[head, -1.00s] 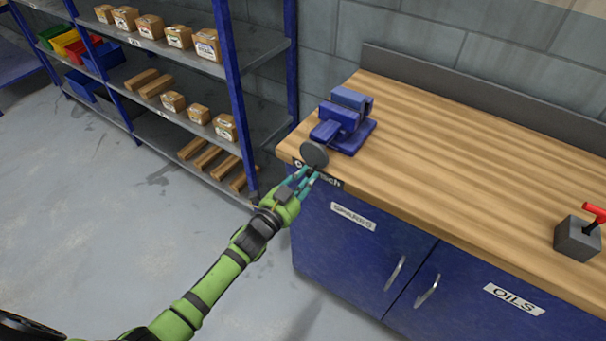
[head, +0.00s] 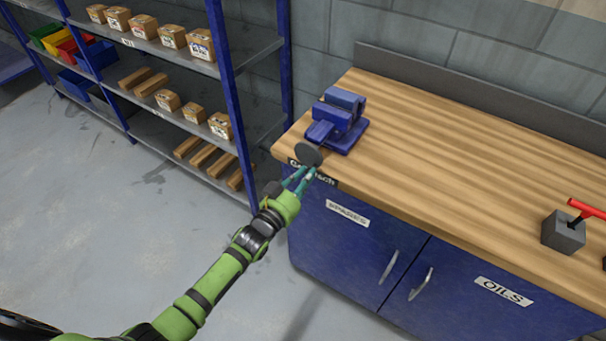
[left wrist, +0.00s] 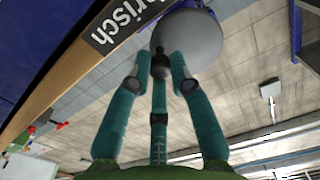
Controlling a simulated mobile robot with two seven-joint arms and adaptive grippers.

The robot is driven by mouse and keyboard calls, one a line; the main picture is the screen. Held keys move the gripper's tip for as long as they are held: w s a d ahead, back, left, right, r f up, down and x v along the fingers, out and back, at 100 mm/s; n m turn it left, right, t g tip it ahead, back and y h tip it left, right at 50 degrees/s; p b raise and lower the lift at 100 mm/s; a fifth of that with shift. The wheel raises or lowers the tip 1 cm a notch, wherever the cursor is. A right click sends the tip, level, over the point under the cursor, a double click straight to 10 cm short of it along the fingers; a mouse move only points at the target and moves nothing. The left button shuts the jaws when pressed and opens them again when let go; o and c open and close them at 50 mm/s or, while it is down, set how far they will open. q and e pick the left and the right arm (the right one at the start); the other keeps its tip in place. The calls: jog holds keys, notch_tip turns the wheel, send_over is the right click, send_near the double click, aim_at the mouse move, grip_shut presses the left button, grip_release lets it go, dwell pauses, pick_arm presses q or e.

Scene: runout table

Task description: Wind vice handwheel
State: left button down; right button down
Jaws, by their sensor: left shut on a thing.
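The blue vice (head: 338,122) stands on the left end of the wooden workbench. Its dark round handwheel (head: 308,154) faces the front edge; in the left wrist view the handwheel (left wrist: 190,38) shows as a grey disc with a small dark knob (left wrist: 160,66). My left gripper (head: 304,176) is at the handwheel, just in front of the bench edge. Its teal fingers, also in the left wrist view (left wrist: 160,75), are shut around the knob. My right gripper is not in view.
The workbench (head: 450,170) has a clear top between the vice and a grey box with a red lever (head: 564,232) at the right. Blue cupboard doors (head: 345,245) are below. A shelf rack (head: 190,75) with boxes stands at the left, with open floor before it.

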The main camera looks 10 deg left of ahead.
pick_arm(q)
jog(key=shift+w+r, duration=0.1)
jog(key=shift+r, duration=0.15)
jog(key=shift+d+r+n+p, duration=0.1)
jog(key=shift+r+n+p, duration=0.15)
jog(key=shift+n, duration=0.35)
jog(key=shift+r+n+p, duration=0.15)
jog(key=shift+n+p, duration=0.05)
jog(key=shift+n, duration=0.4)
jog(key=shift+d+n, duration=0.1)
jog(key=shift+n, duration=0.6)
jog(key=shift+r+n+p, duration=0.4)
jog(key=shift+r+n, duration=0.05)
jog(key=shift+n, duration=1.35)
